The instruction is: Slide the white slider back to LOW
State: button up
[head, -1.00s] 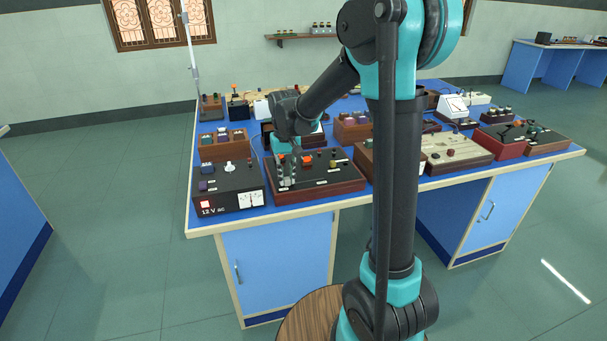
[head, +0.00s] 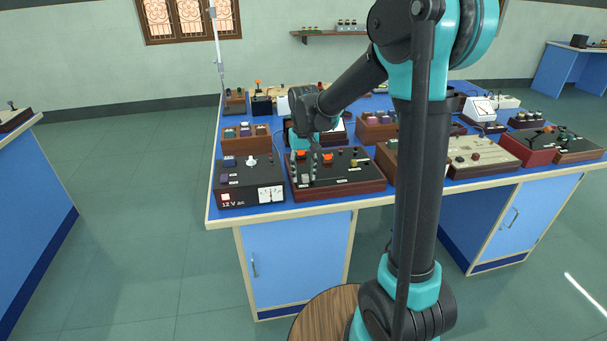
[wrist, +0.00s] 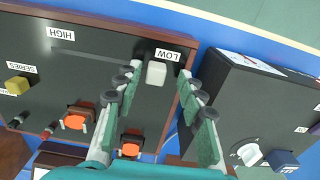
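The white slider (wrist: 156,72) is a small block at the right end of a dark slot (wrist: 97,57) in the wrist view. It sits beside the LOW label (wrist: 167,55), with the HIGH label (wrist: 60,33) at the other end of the slot. The slot is in a black panel board with a brown wooden frame (head: 345,192), at the front of the blue bench. My gripper (wrist: 159,76) is open, one finger on each side of the slider, with a small gap showing on both sides. In the head view my gripper (head: 304,168) is over the board's left end.
The black 12 V AC supply box (head: 240,196) with a white meter stands close to the board's left. In the wrist view two orange-topped parts (wrist: 75,121) (wrist: 130,149) and a yellow knob (wrist: 18,86) are on the board. A wooden block (head: 246,139) stands behind the supply.

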aim_at(304, 176)
notch_tip(304, 176, up, 12)
jog(key=shift+f, duration=0.15)
dwell(0.5)
jog(key=s+d+f+m+t, duration=0.1)
jog(key=s+d+f+t, duration=0.1)
jog(key=s+d+f, duration=0.6)
jog(key=s+d+f+m+t, duration=0.1)
jog(key=s+d+f+t, duration=0.1)
jog(key=s+d+f, duration=0.6)
jog(key=s+f, duration=0.1)
jog(key=s, duration=0.4)
jog(key=shift+d+f, duration=0.2)
jog(key=shift+f, duration=0.15)
jog(key=shift+w, duration=0.1)
jog(key=shift+c, duration=0.2)
